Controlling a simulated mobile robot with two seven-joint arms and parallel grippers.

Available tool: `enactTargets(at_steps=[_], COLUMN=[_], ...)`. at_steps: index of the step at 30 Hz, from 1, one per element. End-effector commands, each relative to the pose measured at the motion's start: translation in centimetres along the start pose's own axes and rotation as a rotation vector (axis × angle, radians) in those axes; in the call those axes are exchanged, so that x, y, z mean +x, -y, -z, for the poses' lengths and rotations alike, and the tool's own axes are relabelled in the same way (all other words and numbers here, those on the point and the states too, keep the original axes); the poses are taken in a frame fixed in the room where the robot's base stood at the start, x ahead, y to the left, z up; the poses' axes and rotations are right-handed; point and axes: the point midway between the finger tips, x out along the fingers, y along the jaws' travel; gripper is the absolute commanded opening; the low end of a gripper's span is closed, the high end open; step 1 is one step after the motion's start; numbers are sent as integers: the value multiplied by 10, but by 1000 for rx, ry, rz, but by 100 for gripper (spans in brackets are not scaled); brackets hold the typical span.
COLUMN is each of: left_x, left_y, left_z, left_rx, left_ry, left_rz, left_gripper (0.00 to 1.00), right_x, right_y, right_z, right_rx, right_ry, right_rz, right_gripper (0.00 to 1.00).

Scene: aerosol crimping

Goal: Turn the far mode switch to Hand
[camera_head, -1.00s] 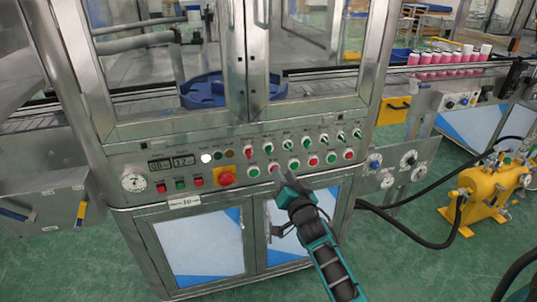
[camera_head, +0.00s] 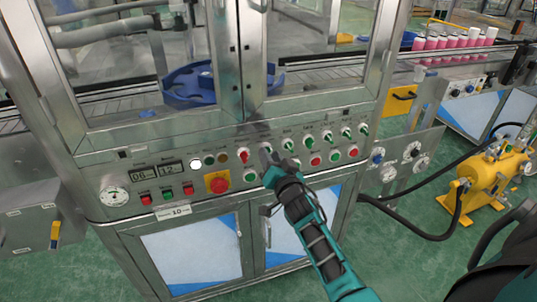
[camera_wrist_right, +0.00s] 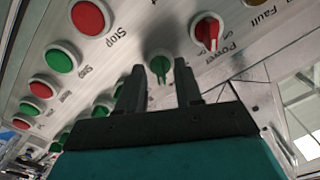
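A row of green-knobbed selector switches (camera_head: 327,136) runs along the top of the control panel. A red-knobbed switch (camera_head: 243,156) is at its left end, marked Power in the right wrist view (camera_wrist_right: 207,33). My right gripper (camera_head: 266,157) is at the panel, just right of the red switch. In the right wrist view my right gripper (camera_wrist_right: 161,80) is open, its two dark fingers on either side of a green knob (camera_wrist_right: 160,68). The knob points roughly toward the gripper; contact is not clear. Switch labels are too small to read in the head view. My left gripper is out of view.
Red and green push buttons (camera_head: 315,160) sit just below the switches. A red emergency stop on a yellow base (camera_head: 218,183) is to the left. Glass doors rise above the panel; cabinet doors (camera_head: 195,251) are below. A yellow pump (camera_head: 490,180) stands at right.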

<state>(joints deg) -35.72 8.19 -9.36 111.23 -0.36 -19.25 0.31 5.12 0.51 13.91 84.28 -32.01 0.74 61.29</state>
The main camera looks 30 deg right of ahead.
Motion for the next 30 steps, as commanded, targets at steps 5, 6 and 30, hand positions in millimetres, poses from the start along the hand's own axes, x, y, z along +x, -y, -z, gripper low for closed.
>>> enactTargets(at_steps=[5, 6, 30], left_x=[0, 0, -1], left_y=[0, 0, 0], left_z=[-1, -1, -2], left_rx=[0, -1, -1], left_ry=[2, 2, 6], left_rz=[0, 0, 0], left_gripper=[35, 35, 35], right_x=[0, 0, 0], right_y=[0, 0, 0], right_z=[0, 0, 0], right_rx=[-1, -1, -8], right_ry=[0, 0, 0], right_rz=[0, 0, 0], right_gripper=[35, 35, 0])
